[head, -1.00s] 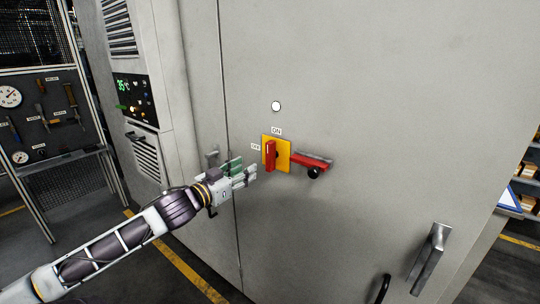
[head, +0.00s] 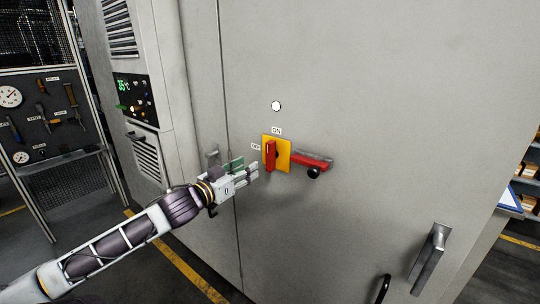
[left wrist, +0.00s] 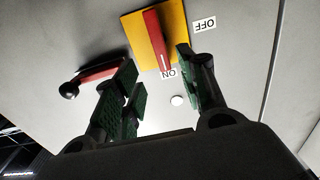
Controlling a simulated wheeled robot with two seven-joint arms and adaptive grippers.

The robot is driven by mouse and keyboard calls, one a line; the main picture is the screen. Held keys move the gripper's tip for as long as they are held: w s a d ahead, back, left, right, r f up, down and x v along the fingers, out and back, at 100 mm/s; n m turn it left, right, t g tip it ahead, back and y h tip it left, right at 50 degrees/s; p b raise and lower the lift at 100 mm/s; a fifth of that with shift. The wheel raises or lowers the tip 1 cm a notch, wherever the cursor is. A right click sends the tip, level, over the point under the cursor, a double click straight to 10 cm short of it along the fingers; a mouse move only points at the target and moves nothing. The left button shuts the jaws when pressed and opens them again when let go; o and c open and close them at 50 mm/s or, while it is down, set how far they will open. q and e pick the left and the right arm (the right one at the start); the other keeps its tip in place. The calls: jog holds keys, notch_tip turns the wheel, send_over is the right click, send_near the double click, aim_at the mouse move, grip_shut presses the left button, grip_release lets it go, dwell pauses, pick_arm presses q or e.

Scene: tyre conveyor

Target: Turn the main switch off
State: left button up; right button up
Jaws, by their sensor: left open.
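The main switch is a red handle (head: 270,155) on a yellow plate (head: 284,150) on the grey cabinet door. The handle stands upright, its end toward the ON label (head: 276,131); the OFF label (head: 256,147) is to the left. My left gripper (head: 253,172) is open and empty, just left of and below the handle in the head view. In the left wrist view, which is upside down, the red handle (left wrist: 156,40) shows ahead between the open fingers, apart from them as far as I can tell. My right gripper is not in view.
A red lever with a black knob (head: 313,172) sticks out right of the switch. A white round lamp (head: 276,105) is above it. A metal door handle (head: 428,264) is at lower right. A control panel (head: 134,97) and a tool board (head: 45,115) are at left.

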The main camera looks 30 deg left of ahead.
aim_at(268, 155)
pick_arm(q)
jog(key=shift+w+d+b, duration=0.15)
jog(key=shift+w+b, duration=0.05)
jog(key=shift+w, duration=1.7)
jog(key=shift+w+d+b, duration=0.15)
jog(key=shift+w, duration=1.75)
jog(key=shift+w+d, duration=0.1)
jog(key=shift+w, duration=1.25)
jog(key=shift+w+d+p, duration=0.1)
jog(key=shift+w+p, duration=0.25)
jog(key=shift+w, duration=0.85)
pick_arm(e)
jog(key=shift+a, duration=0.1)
pick_arm(q)
jog(key=shift+w, duration=0.15)
jog(key=c, duration=0.8)
jog(key=shift+c, duration=0.2)
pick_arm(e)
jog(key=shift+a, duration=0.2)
